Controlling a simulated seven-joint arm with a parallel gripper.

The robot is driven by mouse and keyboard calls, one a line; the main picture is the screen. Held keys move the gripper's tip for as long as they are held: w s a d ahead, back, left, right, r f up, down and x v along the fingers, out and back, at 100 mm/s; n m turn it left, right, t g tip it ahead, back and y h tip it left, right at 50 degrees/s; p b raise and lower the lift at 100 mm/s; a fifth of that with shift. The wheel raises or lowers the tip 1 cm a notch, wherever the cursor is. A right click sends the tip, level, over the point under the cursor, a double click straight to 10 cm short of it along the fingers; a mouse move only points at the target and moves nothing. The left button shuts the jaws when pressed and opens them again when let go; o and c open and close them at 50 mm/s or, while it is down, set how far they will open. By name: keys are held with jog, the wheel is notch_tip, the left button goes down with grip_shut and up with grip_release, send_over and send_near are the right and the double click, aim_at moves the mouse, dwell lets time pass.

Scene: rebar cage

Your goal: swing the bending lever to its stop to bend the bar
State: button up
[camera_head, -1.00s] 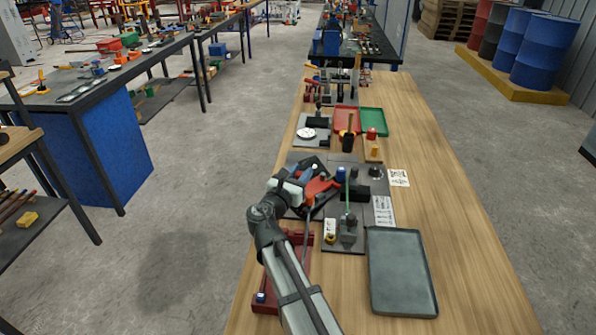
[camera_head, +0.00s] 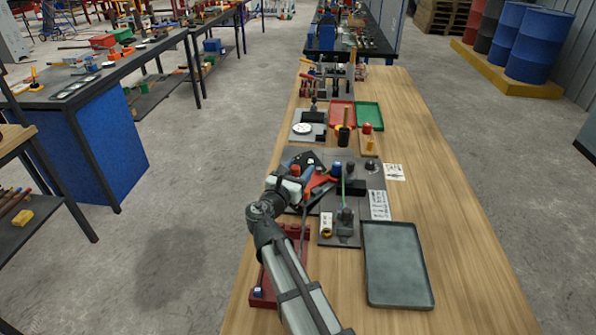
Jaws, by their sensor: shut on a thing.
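A bending fixture stands on a dark plate (camera_head: 326,232) in the middle of the wooden bench. A red lever-like part (camera_head: 319,181) lies over the plate's left half, and I take it to be the bending lever. My gripper (camera_head: 308,178) reaches it from the left, low over the plate, and is shut on it. The wrist and the small scale hide the exact grip. A thin green rod (camera_head: 342,182) rises from a grey block (camera_head: 347,226) to the right of the gripper. I cannot tell clearly which piece is the bar or where the stop is.
A grey tray (camera_head: 397,266) lies at the front right. A red fixture (camera_head: 264,290) is beside my forearm. A red tray (camera_head: 341,113), a green tray (camera_head: 369,115) and a mallet (camera_head: 343,136) are farther back. The bench's right side is clear.

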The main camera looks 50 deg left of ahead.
jog(key=v, duration=1.3)
jog(key=shift+s+d, duration=0.2)
jog(key=shift+s, duration=0.15)
